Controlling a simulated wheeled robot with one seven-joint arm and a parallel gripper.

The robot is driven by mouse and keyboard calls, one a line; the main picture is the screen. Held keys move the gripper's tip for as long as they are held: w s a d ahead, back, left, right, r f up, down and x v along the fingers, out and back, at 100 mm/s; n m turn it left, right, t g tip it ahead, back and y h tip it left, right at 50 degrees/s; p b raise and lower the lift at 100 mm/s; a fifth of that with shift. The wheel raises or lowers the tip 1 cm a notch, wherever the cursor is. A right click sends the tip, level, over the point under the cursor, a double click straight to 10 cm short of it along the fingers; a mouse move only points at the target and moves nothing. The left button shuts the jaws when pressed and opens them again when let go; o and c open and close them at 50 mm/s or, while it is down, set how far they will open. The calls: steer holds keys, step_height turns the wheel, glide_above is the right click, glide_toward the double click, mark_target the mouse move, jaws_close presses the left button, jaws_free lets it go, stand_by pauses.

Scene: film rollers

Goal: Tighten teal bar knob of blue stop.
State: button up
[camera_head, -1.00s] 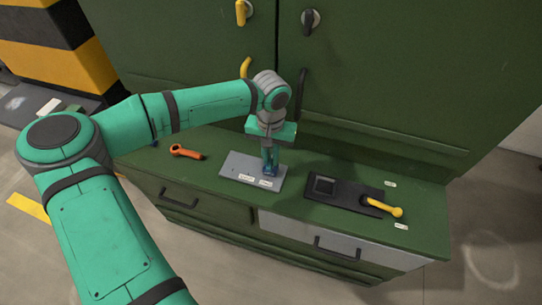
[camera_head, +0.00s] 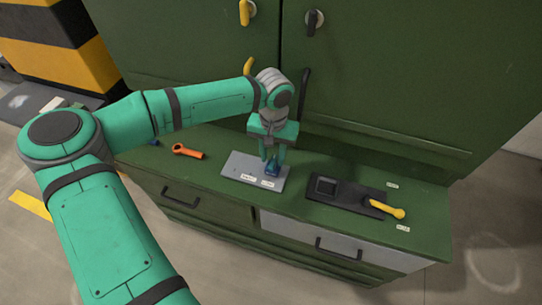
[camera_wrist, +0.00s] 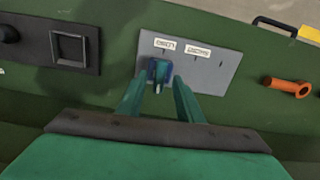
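The blue stop (camera_head: 272,170) stands on the grey plate (camera_head: 240,166) on the green cabinet top. In the wrist view the stop (camera_wrist: 165,71) sits near the plate's left end, with the teal bar knob (camera_wrist: 159,76) on top, its bar pointing roughly toward my gripper. My gripper (camera_head: 272,158) is just above the stop, its fingers apart. In the wrist view my gripper (camera_wrist: 158,84) has one finger on each side of the knob, with a gap showing on both sides. Nothing is held. Whether the fingertips reach down to the knob's height is unclear.
Two white labels (camera_wrist: 182,48) lie on the plate beside the stop. An orange tool (camera_head: 188,151) lies left of the plate. A black plate (camera_head: 345,194) with a square frame and a yellow handle (camera_head: 388,208) lies right. Tall green cabinet doors (camera_head: 400,80) rise close behind.

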mark_target(272, 161)
step_height(272, 161, up, 10)
steer(key=shift+a, duration=0.2)
steer(key=shift+d, duration=0.1)
stand_by(0.5)
